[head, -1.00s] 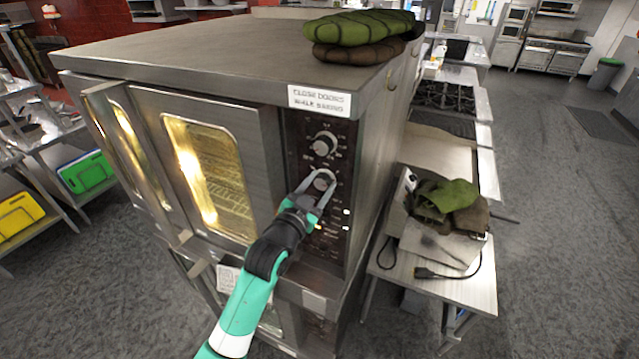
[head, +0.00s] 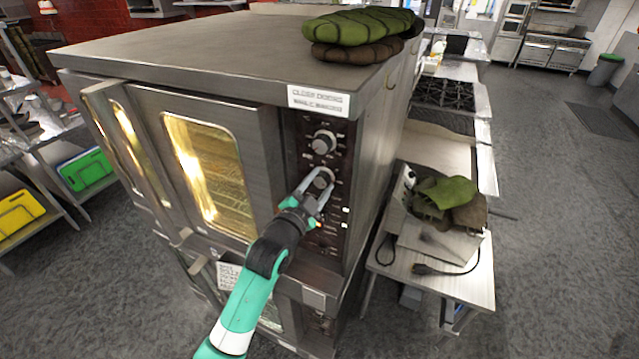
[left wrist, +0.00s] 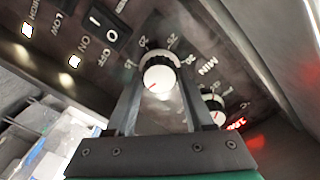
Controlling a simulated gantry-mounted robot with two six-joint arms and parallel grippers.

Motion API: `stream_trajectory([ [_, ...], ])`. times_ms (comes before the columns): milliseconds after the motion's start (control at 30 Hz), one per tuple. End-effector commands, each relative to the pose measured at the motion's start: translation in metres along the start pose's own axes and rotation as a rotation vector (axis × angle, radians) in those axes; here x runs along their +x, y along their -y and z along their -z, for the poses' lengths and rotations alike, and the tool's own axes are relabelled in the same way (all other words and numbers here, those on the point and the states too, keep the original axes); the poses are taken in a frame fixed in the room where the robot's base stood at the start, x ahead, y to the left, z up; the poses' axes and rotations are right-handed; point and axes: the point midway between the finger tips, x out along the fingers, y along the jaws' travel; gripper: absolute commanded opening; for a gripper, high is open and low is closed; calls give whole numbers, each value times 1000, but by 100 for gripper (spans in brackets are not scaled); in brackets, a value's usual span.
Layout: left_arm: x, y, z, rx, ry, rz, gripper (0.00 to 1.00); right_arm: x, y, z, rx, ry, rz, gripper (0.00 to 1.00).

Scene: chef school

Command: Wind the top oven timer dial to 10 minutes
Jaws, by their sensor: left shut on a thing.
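The top oven's timer dial (head: 322,178) is the lower of two large silver knobs on the dark control panel. In the left wrist view this dial (left wrist: 161,73) has a white face with a red pointer line, and the panel around it shows numbers and "MIN". The pointer aims toward the lower left of that picture; I cannot tell the exact minute. My left gripper (head: 317,187) is shut on the timer dial, one finger on each side. In the left wrist view its fingers (left wrist: 158,92) flank the dial. My right gripper is not in view.
Another knob (head: 324,142) sits just above the timer dial; it also shows in the wrist view (left wrist: 213,108). Rocker switches (left wrist: 103,22) sit beside the dial. The glass oven door (head: 205,175) is left of the panel. A side table (head: 465,290) holding green mitts (head: 447,195) stands right.

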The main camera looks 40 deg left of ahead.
Motion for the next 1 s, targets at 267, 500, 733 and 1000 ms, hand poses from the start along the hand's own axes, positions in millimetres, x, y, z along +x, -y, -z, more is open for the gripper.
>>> stream_trajectory([
  [267, 0, 0, 0, -1, 0, 0, 71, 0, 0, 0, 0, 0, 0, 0],
  [500, 0, 0, 0, -1, 0, 0, 83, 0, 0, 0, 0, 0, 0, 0],
  [733, -7, 0, 0, -1, -1, 1, 83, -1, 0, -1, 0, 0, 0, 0],
  [1000, -57, -2, -1, -1, -1, 0, 83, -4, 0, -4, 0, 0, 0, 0],
])
